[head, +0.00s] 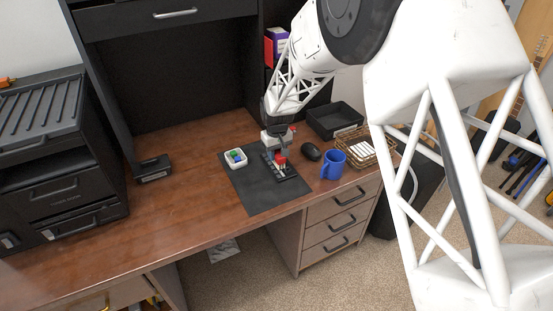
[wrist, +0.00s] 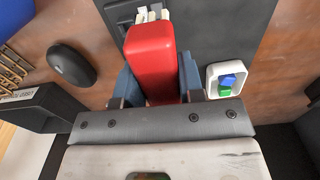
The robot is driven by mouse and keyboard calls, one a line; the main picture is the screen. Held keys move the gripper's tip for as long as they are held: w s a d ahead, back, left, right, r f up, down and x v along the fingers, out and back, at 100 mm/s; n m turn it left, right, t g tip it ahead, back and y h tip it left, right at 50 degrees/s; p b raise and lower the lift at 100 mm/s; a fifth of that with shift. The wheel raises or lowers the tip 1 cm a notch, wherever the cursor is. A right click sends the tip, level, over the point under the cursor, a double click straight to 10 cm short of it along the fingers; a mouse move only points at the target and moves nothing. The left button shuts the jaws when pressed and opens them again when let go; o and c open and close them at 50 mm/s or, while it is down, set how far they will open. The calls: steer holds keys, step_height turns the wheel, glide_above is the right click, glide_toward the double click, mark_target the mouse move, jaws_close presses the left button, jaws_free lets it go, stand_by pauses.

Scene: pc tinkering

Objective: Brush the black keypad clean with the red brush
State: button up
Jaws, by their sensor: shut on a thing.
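My gripper (head: 277,149) is shut on the red brush (wrist: 152,62), with a blue-grey finger on each side of it in the wrist view. The brush also shows in the head view (head: 280,160), below the fingers. Its pale bristles (wrist: 152,15) show past the far end of the red body in the wrist view. The black keypad (head: 291,177) lies on the dark mat, under and beside the brush. The brush and gripper hide part of the keypad. I cannot tell whether the bristles touch it.
The dark mat (head: 255,196) lies near the desk's front edge. A white tray with green and blue pieces (head: 228,161) sits at the mat's left. A black mouse (head: 312,152), blue mug (head: 332,166), wicker basket (head: 381,158) and black bin (head: 335,130) stand to the right. The left desk is mostly clear.

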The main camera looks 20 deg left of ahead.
steer(key=shift+r, duration=1.35)
